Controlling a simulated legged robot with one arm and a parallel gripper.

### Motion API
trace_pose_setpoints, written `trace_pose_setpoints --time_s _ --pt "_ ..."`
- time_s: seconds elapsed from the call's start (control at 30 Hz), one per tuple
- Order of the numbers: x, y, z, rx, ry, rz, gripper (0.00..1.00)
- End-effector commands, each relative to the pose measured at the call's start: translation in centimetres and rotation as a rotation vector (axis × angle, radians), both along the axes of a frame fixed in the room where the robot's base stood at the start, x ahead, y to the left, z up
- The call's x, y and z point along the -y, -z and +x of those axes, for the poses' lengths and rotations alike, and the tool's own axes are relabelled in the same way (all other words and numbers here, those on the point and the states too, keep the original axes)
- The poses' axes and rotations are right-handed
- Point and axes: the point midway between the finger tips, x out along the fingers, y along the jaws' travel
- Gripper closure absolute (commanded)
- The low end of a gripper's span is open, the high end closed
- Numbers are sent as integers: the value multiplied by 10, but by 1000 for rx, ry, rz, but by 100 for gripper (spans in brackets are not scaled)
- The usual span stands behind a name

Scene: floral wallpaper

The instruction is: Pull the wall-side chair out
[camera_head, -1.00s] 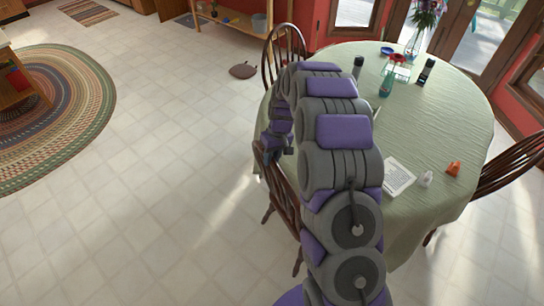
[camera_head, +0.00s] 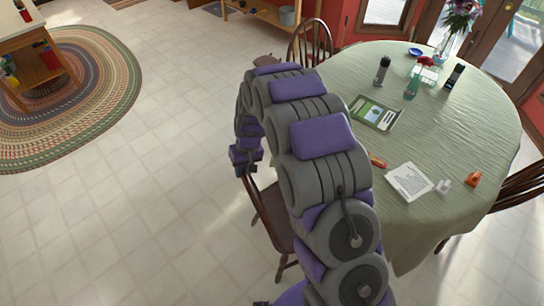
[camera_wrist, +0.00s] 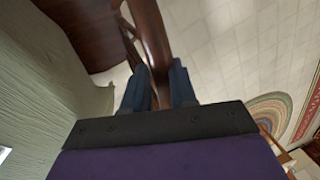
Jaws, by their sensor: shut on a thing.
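A dark brown wooden chair (camera_head: 272,212) stands at the near left side of the round table (camera_head: 425,165), partly hidden behind my arm. My gripper (camera_head: 245,166) is at the top of this chair's back. In the wrist view, my gripper (camera_wrist: 160,88) has one dark finger on each side of the chair's brown back rail (camera_wrist: 152,40) and is shut on it. A second wooden chair (camera_head: 313,42) stands at the back of the table near the red wall. A third chair (camera_head: 515,188) is at the table's right side.
A braided rug (camera_head: 112,85) lies at the left. The tiled floor (camera_head: 160,200) between rug and held chair is clear.

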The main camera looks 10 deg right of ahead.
Motion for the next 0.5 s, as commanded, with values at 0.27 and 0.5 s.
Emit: trace_pose_setpoints --time_s 0.27,0.5 --pt "-73 -1 -22 -1 -5 5 100" --pt "-111 0 -33 -1 -1 5 100"
